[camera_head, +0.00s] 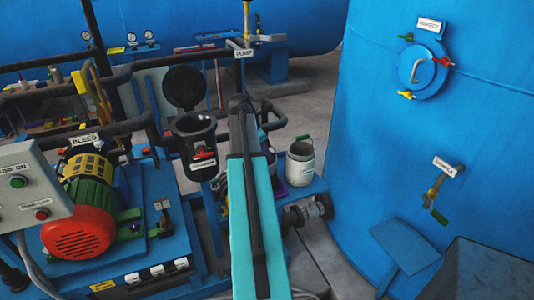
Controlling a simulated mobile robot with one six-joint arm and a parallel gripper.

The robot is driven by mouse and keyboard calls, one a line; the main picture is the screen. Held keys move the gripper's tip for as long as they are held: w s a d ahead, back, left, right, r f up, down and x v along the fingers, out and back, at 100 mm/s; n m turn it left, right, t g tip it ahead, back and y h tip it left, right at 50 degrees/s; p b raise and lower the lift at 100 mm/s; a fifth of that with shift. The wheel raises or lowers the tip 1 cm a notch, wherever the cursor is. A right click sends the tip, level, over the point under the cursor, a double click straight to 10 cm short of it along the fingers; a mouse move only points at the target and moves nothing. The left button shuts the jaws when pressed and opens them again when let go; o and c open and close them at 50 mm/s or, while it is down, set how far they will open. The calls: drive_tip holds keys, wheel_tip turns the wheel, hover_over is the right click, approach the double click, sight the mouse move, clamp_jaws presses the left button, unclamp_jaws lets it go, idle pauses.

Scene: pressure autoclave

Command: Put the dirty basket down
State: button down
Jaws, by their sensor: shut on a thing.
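I cannot make out the dirty basket for certain. A dark rounded thing (270,157) shows only in part, just right of my teal forearm, and I cannot tell what it is. My forearm rises through the middle of the view and hides what is behind it. My gripper is hidden behind the arm. A black strainer pot (195,126) stands open left of the arm, with its round dark lid (184,88) raised behind it. A pale grey bucket (300,165) with a green part at its rim stands upright on a blue platform (311,190) right of the arm.
A red and green motor pump (82,225) and a grey button box (30,187) are at the left. Dark pipes cross behind them. A large blue vessel (440,130) with valves fills the right. A dark box (482,272) is at the lower right corner.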

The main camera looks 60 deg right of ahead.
drive_tip(key=shift+f, duration=0.1)
idle(0.3)
drive_tip(key=c, duration=1.8)
unclamp_jaws()
drive_tip(key=shift+o, duration=0.2)
drive_tip(key=shift+b+v, duration=1.4)
drive_tip(key=shift+v, duration=4.65)
drive_tip(key=shift+s+d, duration=0.1)
drive_tip(key=shift+d, duration=0.05)
